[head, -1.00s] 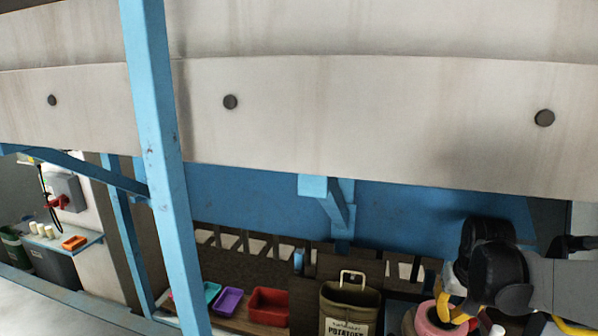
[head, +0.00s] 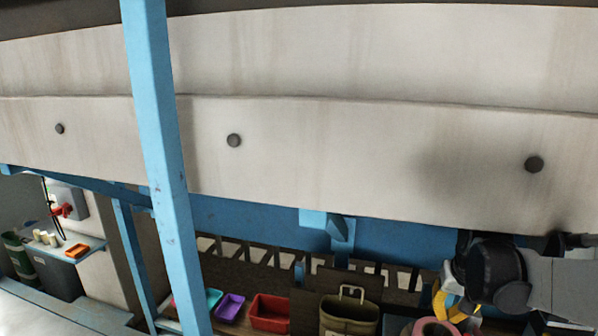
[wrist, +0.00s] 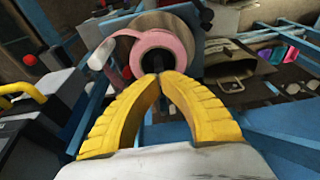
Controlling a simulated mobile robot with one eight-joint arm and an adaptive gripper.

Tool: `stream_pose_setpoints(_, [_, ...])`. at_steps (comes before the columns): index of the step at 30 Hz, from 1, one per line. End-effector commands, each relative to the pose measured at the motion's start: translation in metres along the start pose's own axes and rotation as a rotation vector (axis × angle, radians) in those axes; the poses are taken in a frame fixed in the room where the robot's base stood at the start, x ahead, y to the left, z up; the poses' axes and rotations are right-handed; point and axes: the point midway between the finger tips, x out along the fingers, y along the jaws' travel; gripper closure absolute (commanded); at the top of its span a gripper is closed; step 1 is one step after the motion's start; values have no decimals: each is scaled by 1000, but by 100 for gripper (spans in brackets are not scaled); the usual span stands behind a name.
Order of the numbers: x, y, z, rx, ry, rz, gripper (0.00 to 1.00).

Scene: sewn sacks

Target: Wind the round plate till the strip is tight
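In the wrist view a pink roll of strip (wrist: 152,53) stands in front of a tan round plate (wrist: 165,22). The strip's pink band (wrist: 108,50) runs off to the left of the roll. A dark hub (wrist: 155,62) shows in the roll's middle. My gripper (wrist: 158,76) has its two yellow fingers drawn together, tips meeting just before this hub. I cannot tell whether they touch it. In the head view the pink roll (head: 434,328) is cut by the bottom edge, below my gripper (head: 445,304). The plate cannot be made out there.
A blue post (head: 160,150) and a long pale beam (head: 330,150) cross the head view. Red (head: 270,313) and purple (head: 229,307) trays lie farther left. In the wrist view a yellow handle (wrist: 22,90) is at left.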

Motion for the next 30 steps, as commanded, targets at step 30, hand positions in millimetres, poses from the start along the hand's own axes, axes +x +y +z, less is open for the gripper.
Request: stream_pose_setpoints(30, [67,-1,18,0,0,0,100])
